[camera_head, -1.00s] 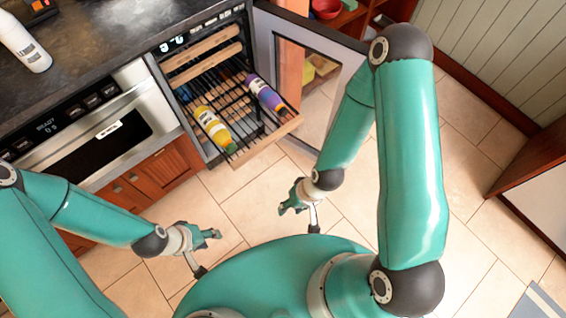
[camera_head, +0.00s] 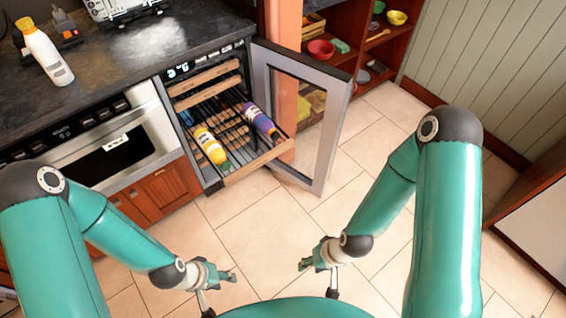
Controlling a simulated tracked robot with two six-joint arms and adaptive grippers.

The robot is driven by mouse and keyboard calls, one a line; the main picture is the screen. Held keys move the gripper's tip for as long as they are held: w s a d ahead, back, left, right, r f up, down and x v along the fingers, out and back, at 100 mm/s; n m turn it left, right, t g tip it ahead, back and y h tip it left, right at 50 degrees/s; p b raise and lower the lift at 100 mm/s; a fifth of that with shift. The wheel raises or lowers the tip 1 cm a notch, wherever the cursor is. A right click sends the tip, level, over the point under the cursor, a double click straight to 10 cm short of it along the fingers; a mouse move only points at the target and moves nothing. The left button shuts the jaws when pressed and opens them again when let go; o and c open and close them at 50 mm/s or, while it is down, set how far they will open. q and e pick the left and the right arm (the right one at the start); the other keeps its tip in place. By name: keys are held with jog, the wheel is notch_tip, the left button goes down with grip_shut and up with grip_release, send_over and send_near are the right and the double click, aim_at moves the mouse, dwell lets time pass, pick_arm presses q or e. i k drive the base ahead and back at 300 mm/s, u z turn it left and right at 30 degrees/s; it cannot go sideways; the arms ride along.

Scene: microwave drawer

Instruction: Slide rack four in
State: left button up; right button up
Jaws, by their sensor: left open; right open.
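A wine cooler under the counter stands with its glass door (camera_head: 303,115) swung open to the right. A lower rack with a wooden front (camera_head: 257,163) is pulled out and carries a yellow bottle (camera_head: 210,147) and a purple bottle (camera_head: 261,121). Two upper racks with wooden fronts (camera_head: 206,80) sit inside the cooler. My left gripper (camera_head: 221,283) is open and empty, low in front of the cooler. My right gripper (camera_head: 317,272) is open and empty, to the right of it. Both are apart from the rack.
A steel microwave drawer (camera_head: 118,145) is left of the cooler. A white bottle (camera_head: 47,55) stands on the dark counter (camera_head: 130,50). Red shelving (camera_head: 350,30) with bowls is behind the door. The tiled floor (camera_head: 260,225) between grippers and cooler is clear.

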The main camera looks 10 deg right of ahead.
aim_at(233, 178)
jog(key=z, duration=0.25)
jog(key=i, duration=0.75)
jog(key=u, duration=0.2)
jog(key=k, duration=1.7)
jog(key=z, duration=0.75)
jog(key=i, duration=1.05)
jog(key=u, duration=0.1)
